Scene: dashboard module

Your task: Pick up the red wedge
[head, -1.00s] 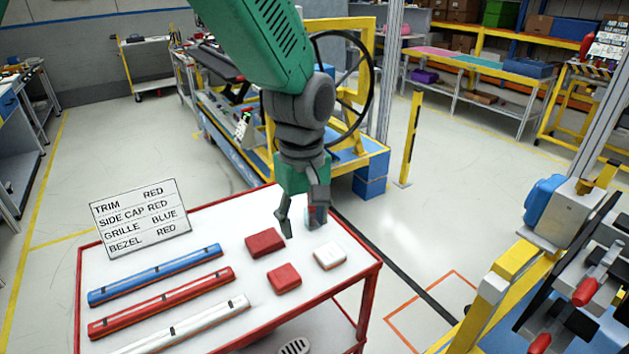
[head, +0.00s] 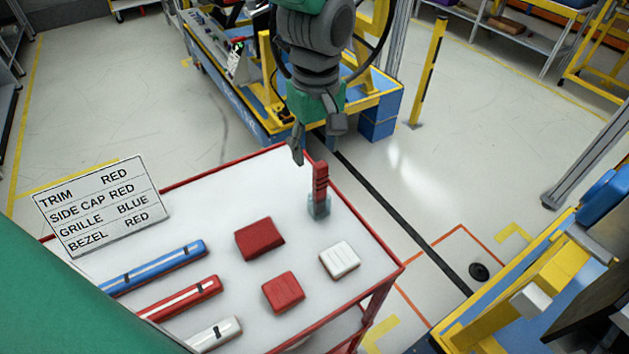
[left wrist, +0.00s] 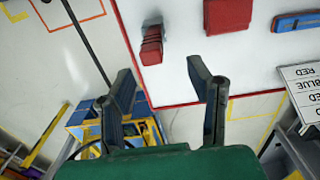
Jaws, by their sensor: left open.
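A slim ribbed red piece (head: 320,181) stands upright in a clear bluish holder (head: 319,208) near the far right edge. Two red blocks, one with a sloping side (head: 259,239) and one more square (head: 283,292), lie flat; I cannot tell for sure which piece is the wedge. My left gripper (head: 318,143) is open and empty, just above and beyond the upright piece. In the left wrist view, the upright piece (left wrist: 152,45) appears ahead of the open fingers (left wrist: 159,68), apart from them. My right gripper is not in view.
A white block (head: 339,260) and blue (head: 155,268), red (head: 182,297) and white (head: 215,334) strips share the cart. A sign (head: 102,205) stands at its left. A yellow-blue frame (head: 250,105) is behind it; a yellow fixture (head: 520,290) is at right.

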